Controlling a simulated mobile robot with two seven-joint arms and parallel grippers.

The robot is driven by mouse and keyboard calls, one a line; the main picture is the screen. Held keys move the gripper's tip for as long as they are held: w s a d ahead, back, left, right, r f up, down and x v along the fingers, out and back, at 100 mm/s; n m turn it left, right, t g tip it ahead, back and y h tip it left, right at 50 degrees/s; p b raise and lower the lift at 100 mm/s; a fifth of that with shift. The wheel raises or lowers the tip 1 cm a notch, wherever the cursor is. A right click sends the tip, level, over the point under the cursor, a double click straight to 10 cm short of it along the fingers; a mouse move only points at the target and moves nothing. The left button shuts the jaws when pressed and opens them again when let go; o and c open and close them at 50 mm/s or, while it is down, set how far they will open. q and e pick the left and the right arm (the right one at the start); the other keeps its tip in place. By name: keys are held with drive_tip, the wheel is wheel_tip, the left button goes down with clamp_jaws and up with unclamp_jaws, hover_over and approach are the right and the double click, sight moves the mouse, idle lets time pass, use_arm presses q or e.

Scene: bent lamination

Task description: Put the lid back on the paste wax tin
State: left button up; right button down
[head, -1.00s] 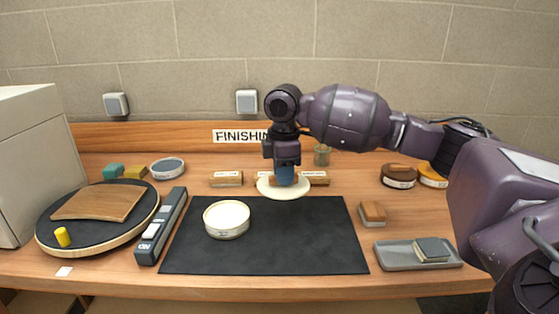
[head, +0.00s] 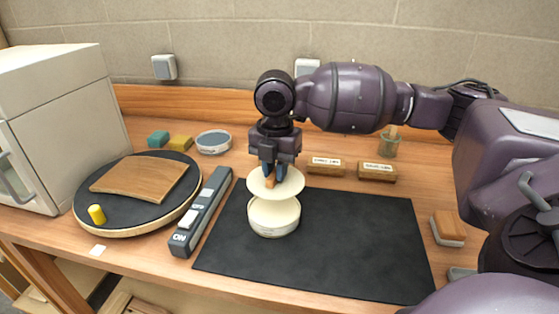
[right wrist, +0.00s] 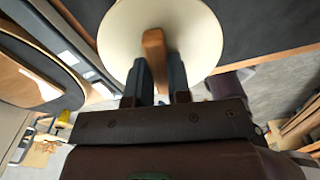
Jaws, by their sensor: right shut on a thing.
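The paste wax tin (head: 273,221) is a round cream tin standing on the black mat (head: 345,245), near the mat's left side. The lid (head: 289,185) is a cream disc with a wooden handle on top. My right gripper (head: 272,180) is shut on the lid's wooden handle and holds the lid roughly level, just above the tin. In the head view a strip of the tin's top shows below the lid's front edge. In the right wrist view the lid (right wrist: 125,35) hides the tin, and the fingers sit on both sides of the handle. My left gripper is not in view.
A round turntable (head: 130,222) with a bent wood piece stands at left, beside a dark bar tool (head: 203,212). Labelled wooden blocks (head: 326,166) lie behind the mat. A sanding block (head: 447,228) is at right. The mat's right half is clear.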

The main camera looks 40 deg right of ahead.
sight(273, 187)
drive_tip(key=shift+w+a+n, duration=0.15)
drive_tip(key=shift+w+n, duration=0.1)
drive_tip(key=shift+n, duration=0.25)
drive_tip(key=shift+s+a+n, duration=0.15)
drive_tip(key=shift+s+n, duration=0.1)
drive_tip(key=shift+n, duration=0.15)
drive_tip(key=shift+w+f+b, duration=0.1)
drive_tip(key=shift+f+b, duration=0.25)
drive_tip(key=shift+f, duration=0.1)
drive_tip(key=shift+f+b, duration=0.5)
drive_tip(key=shift+f, duration=0.05)
wheel_tip(273, 187, down, 2)
drive_tip(key=shift+f+b, duration=0.1)
drive_tip(key=shift+b, duration=0.7)
drive_tip(key=shift+f, duration=0.85)
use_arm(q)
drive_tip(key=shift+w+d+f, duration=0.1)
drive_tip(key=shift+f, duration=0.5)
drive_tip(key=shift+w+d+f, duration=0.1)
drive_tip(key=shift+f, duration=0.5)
use_arm(e)
drive_tip(key=shift+f, duration=0.2)
